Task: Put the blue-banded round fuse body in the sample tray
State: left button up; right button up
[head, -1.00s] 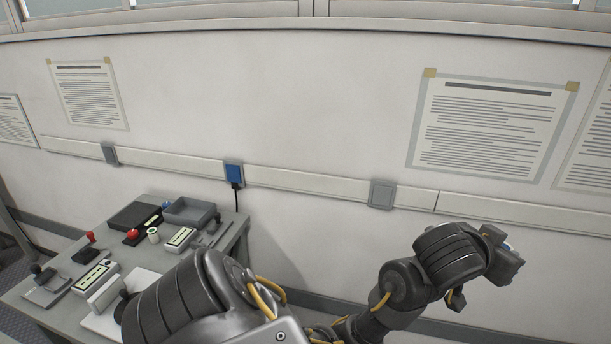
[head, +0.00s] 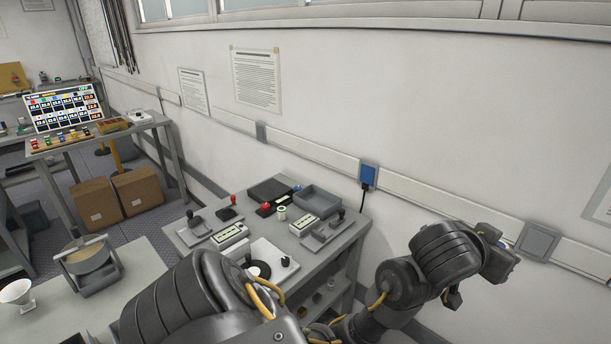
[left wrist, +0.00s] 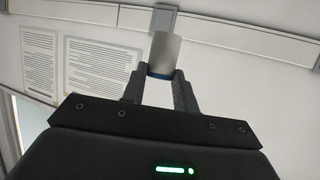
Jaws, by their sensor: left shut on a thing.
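The blue-banded round fuse body (left wrist: 164,50) is a pale cylinder with a blue band at its lower end in the left wrist view. My left gripper (left wrist: 160,84) is shut on it, one finger at each side of that end. In the head view my left gripper (head: 506,257) is held up at the right, in front of the wall, away from the bench. Only a small blue bit of the fuse body shows there. An open grey tray (head: 338,207) stands at the back right of the bench; I cannot tell for certain that it is the sample tray. My right gripper is out of view.
The grey bench (head: 347,232) also holds a flat black tray (head: 254,193), a small green-banded cylinder (head: 281,214) and several devices with levers. A nearer table with a white funnel (head: 17,292) is at the left. Cardboard boxes (head: 137,192) stand on the floor behind.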

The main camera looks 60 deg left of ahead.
aim_at(327, 205)
jog(key=u, duration=1.2)
jog(key=i, duration=1)
jog(key=z, duration=0.05)
